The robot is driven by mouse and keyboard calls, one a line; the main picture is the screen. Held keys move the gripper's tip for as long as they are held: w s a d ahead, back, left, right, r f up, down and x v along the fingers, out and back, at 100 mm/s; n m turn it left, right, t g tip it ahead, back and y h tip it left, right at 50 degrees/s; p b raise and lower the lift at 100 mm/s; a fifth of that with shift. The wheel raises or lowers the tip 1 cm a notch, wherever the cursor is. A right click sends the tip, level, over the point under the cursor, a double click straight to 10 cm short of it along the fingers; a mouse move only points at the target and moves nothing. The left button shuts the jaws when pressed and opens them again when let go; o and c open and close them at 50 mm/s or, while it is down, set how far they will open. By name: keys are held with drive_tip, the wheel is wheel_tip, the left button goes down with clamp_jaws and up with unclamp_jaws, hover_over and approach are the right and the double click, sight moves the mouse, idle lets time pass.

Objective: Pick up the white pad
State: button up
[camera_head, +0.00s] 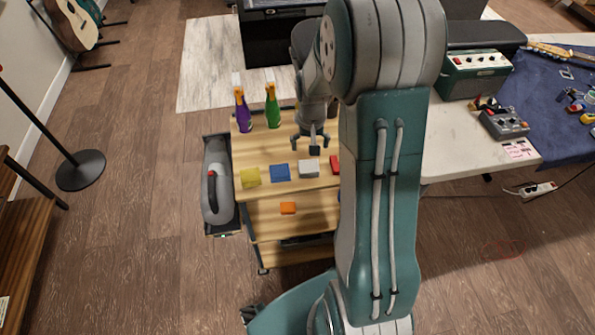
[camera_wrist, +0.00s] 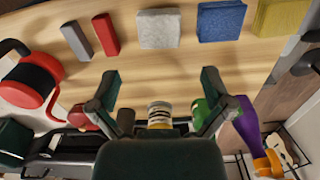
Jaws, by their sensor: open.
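The white pad (camera_head: 309,168) lies flat on the wooden top of a small cart (camera_head: 255,155), between a blue pad (camera_head: 280,172) and a red pad (camera_head: 335,164). In the wrist view the white pad (camera_wrist: 158,28) is fully visible at the top middle, beyond the fingertips. My gripper (camera_head: 311,140) is above the cart top, behind the white pad in the head view, and apart from it. In the wrist view my gripper (camera_wrist: 158,80) has its fingers spread, with nothing between them but bare wood.
A yellow pad (camera_head: 250,177) lies left of the blue one. Purple (camera_head: 242,112) and green (camera_head: 272,108) bottles stand at the back. In the wrist view, a grey pad (camera_wrist: 76,40) lies beside the red one.

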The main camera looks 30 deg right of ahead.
hover_over(308, 167)
drive_tip(key=f, duration=0.4)
drive_tip(key=shift+s+d+f, duration=0.15)
drive_tip(key=shift+d, duration=0.25)
drive_tip(key=shift+a+f, duration=0.25)
drive_tip(key=shift+f, duration=0.3)
drive_tip(key=f, duration=0.4)
drive_tip(key=shift+w+a+f, duration=0.1)
drive_tip(key=shift+w+f, duration=0.1)
drive_tip(key=shift+f, duration=0.05)
drive_tip(key=shift+d+f, duration=0.2)
drive_tip(key=shift+d, duration=0.05)
drive_tip(key=shift+a, duration=0.1)
drive_tip(key=c, duration=0.6)
drive_tip(key=shift+a, duration=0.15)
